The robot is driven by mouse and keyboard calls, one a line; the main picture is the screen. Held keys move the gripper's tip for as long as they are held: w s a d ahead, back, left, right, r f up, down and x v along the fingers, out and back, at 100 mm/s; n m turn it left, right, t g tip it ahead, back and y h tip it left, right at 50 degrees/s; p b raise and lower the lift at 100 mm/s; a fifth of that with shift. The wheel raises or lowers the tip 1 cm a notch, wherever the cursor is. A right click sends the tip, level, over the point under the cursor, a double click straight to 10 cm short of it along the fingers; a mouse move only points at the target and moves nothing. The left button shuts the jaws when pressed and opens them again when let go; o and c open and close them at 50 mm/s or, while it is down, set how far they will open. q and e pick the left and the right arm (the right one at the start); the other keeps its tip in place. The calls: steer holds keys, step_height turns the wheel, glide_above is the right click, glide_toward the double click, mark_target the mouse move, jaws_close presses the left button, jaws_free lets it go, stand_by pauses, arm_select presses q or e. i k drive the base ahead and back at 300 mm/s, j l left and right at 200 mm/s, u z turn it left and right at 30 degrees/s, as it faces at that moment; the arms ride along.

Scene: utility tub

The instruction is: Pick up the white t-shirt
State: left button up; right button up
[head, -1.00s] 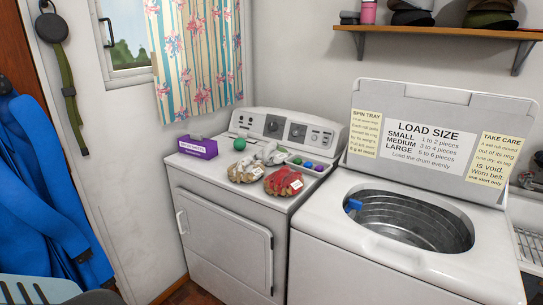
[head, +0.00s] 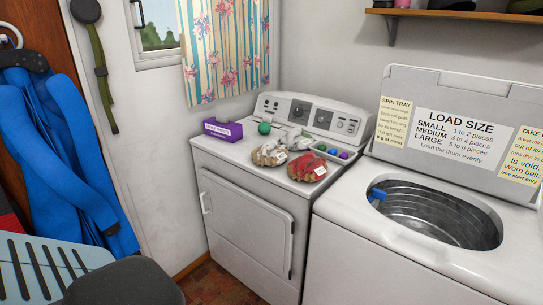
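A crumpled whitish-grey cloth bundle (head: 294,140) lies on top of the dryer, partly hidden behind a tan bundle (head: 268,155) and a red bundle (head: 307,168). It may be the white t-shirt, but it is too small to tell for sure. The tan and red bundles each carry a small white label. Neither of my grippers is in view.
The dryer (head: 246,228) also holds a purple box (head: 222,131), a green ball (head: 264,128) and a tray of small coloured balls (head: 333,151). An open top-loading washer (head: 387,263) stands at right. A blue coat (head: 62,165) hangs left, above a slotted light-blue object (head: 38,268).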

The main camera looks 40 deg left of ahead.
mark_target(270, 154)
steer(key=u, duration=1.25)
steer(key=i+u, duration=0.35)
steer(key=i+l+u, duration=0.2)
steer(key=i+u, duration=0.15)
steer(key=i, duration=0.15)
